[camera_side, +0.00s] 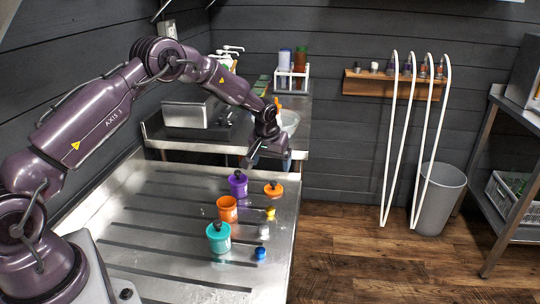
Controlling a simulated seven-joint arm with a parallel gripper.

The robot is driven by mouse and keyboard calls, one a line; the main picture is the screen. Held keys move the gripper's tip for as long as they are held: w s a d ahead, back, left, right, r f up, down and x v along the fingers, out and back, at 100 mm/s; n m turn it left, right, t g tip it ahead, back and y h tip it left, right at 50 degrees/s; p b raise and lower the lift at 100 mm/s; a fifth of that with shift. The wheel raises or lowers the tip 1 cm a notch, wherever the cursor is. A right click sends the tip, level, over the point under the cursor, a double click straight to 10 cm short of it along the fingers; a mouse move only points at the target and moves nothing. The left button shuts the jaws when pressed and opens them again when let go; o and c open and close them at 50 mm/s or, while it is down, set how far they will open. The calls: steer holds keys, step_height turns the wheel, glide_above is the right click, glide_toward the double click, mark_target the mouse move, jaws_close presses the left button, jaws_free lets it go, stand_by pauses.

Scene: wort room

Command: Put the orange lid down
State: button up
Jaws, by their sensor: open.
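The orange lid (273,189) with a dark knob lies on the metal table (150,225), near its right edge. My gripper (268,160) is above and slightly behind the lid in the picture, apart from it. Its fingers are open, with nothing seen between them. An orange pot (228,209) stands uncovered to the lid's lower left. A purple pot (238,186) with a dark-knobbed lid on it stands left of the orange lid. A teal pot (218,239) with a dark-knobbed lid on it stands nearest the camera.
Small yellow (270,212), pale grey (263,231) and blue (260,253) pieces lie along the table's right side. The table's left part is bare and grooved. Behind stand a metal box (192,110), a bowl (290,121) and a white bottle rack (292,80).

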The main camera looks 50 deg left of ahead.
steer(key=s+d+r+m+t, duration=0.1)
steer(key=s+d+r, duration=0.2)
steer(key=s+r, duration=0.35)
steer(key=s+d+r+m, duration=0.1)
steer(key=s+d+r, duration=0.25)
steer(key=r, duration=0.55)
steer(key=s+d+r+m+t, duration=0.1)
steer(key=s+d+r, duration=0.25)
steer(key=r, duration=0.45)
steer(key=s+d+m+h, duration=0.1)
steer(key=s+d+m, duration=0.1)
steer(key=s, duration=0.8)
steer(key=s+d+r+m+t, duration=0.1)
steer(key=s+d, duration=0.3)
steer(key=s, duration=0.7)
steer(key=shift+r+m+h, duration=0.3)
steer(key=shift+m+h, duration=0.1)
